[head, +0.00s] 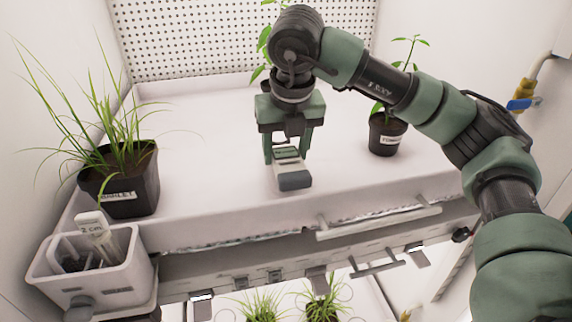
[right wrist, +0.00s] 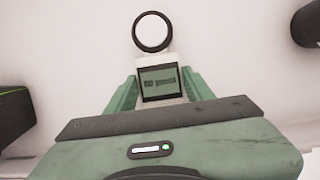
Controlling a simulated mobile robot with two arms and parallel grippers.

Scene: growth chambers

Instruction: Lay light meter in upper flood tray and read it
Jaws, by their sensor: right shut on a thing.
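The light meter (head: 290,171) is a small pale device with a dark grey end, over the white upper flood tray (head: 218,178). My right gripper (head: 287,154) points down and is shut on it from both sides. In the right wrist view the light meter (right wrist: 160,83) shows a grey-green display with dark characters too small to read, and a white round sensor disc with a black rim. The display faces up toward the camera. I cannot tell whether the meter touches the tray floor or hangs just above it. My left gripper is not in view.
A black pot of grassy plants (head: 122,183) stands at the left of the tray, and a smaller black pot (head: 387,135) at the right. Another plant is partly behind my arm. A white caddy (head: 95,272) hangs at the front left. The tray floor around the meter is clear.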

